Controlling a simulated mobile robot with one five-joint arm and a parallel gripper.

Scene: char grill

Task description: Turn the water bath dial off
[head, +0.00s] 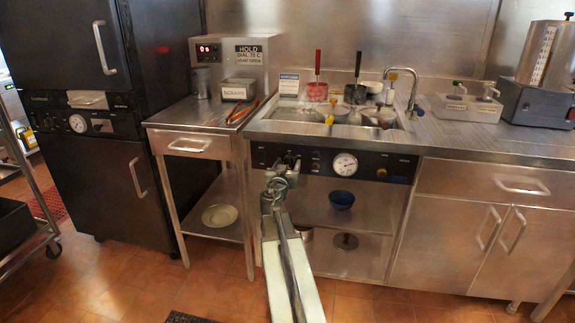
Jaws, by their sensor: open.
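The water bath (262,134) is set into the steel counter and holds several containers with red and dark handles standing up. Its black control panel (378,165) runs along the front and carries a round white gauge (345,164). My gripper (291,164) is at the left part of this panel, with its open jaws reaching up to it. Small controls show around the jaws, but I cannot make out the dial or its setting behind them. I cannot tell whether the jaws touch anything.
A steel side table (180,116) with a digital unit (233,55) and tongs stands at the left. A tall black cabinet (78,60) is farther left. Open tiled floor lies in front.

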